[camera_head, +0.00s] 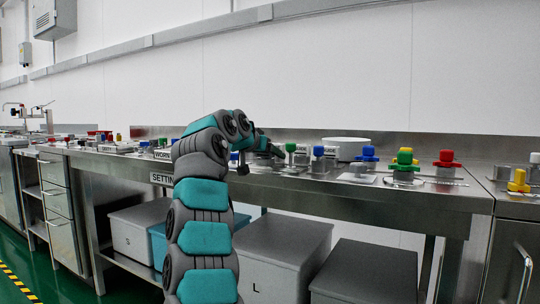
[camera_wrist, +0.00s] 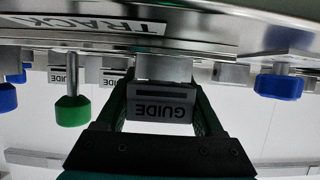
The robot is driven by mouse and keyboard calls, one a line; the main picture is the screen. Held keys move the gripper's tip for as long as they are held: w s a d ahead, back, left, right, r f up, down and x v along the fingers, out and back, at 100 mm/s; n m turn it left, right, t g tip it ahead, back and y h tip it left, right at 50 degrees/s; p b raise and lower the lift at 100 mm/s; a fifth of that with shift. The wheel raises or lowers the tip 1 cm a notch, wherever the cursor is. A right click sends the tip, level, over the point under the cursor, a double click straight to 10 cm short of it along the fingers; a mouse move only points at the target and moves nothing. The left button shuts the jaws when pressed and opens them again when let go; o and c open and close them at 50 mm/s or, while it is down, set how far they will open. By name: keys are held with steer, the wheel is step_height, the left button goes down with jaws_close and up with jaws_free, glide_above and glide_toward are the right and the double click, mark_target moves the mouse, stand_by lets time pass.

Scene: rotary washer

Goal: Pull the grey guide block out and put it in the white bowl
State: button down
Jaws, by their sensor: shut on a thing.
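The grey guide block (camera_wrist: 160,103), marked GUIDE, sits between the two dark fingers of my gripper (camera_wrist: 163,88) in the wrist view, where the picture is upside down. My gripper is shut on it. The block's far end meets a metal piece at the bench, beside a plate marked TRACK (camera_wrist: 95,24); I cannot tell whether it is still seated. In the head view my gripper (camera_head: 275,151) is low over the bench, its fingers too small to make out. The white bowl (camera_head: 346,148) stands to its right, towards the back of the bench.
A green knob on a post (camera_wrist: 72,108) and a blue knob (camera_wrist: 279,84) flank my gripper in the wrist view. Several coloured knobs, including a red one (camera_head: 446,158), stand along the right of the steel bench (camera_head: 440,195). A wall is behind.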

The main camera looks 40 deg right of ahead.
steer(key=shift+r+p, duration=2)
steer(key=shift+r, duration=0.25)
